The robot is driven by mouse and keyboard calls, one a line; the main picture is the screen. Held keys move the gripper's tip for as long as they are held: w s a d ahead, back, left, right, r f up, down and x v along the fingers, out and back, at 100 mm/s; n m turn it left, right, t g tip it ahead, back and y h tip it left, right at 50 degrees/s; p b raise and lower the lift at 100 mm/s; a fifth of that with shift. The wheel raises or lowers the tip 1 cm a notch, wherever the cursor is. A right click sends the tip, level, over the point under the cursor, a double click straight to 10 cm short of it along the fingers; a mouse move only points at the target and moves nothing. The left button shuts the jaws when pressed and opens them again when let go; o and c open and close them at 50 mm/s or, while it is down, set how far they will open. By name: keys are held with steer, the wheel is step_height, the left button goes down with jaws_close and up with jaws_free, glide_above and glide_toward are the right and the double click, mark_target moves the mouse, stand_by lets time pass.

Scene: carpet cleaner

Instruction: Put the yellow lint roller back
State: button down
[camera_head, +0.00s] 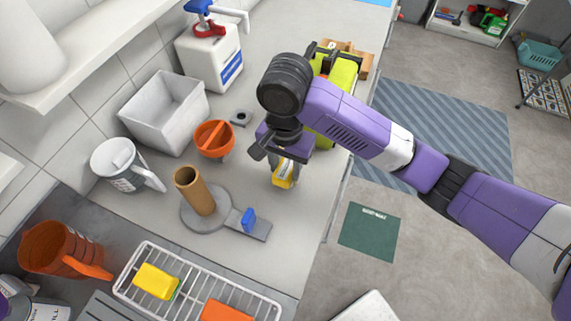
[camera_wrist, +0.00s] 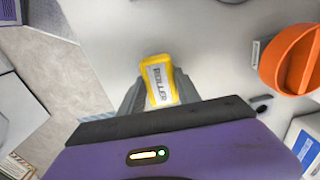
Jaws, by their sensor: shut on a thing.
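The yellow lint roller (camera_head: 284,178) is held low over the grey counter, below my wrist. In the wrist view, the yellow lint roller (camera_wrist: 158,72) shows a white label reading "ROLLER". My gripper (camera_head: 277,163) is shut on it, with its grey fingers (camera_wrist: 155,98) on both sides. The roller's far end is hidden by the gripper. I cannot tell whether it touches the counter. To its left, a brown tube (camera_head: 194,190) stands on a round grey base (camera_head: 205,222), with a flat arm carrying a blue piece (camera_head: 248,218).
A white bin (camera_head: 165,110), a measuring jug (camera_head: 122,165) and a white canister (camera_head: 210,58) line the wall. A wire rack (camera_head: 205,293) is at the front. A lime-green machine (camera_head: 344,75) sits behind my arm.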

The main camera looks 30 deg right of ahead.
steer(key=c, duration=0.8)
jaws_free()
steer(key=shift+o, duration=0.2)
steer(key=shift+r, duration=0.1)
step_height(320, 180, up, 8)
steer(key=shift+f+p, duration=0.2)
steer(key=shift+p, duration=0.85)
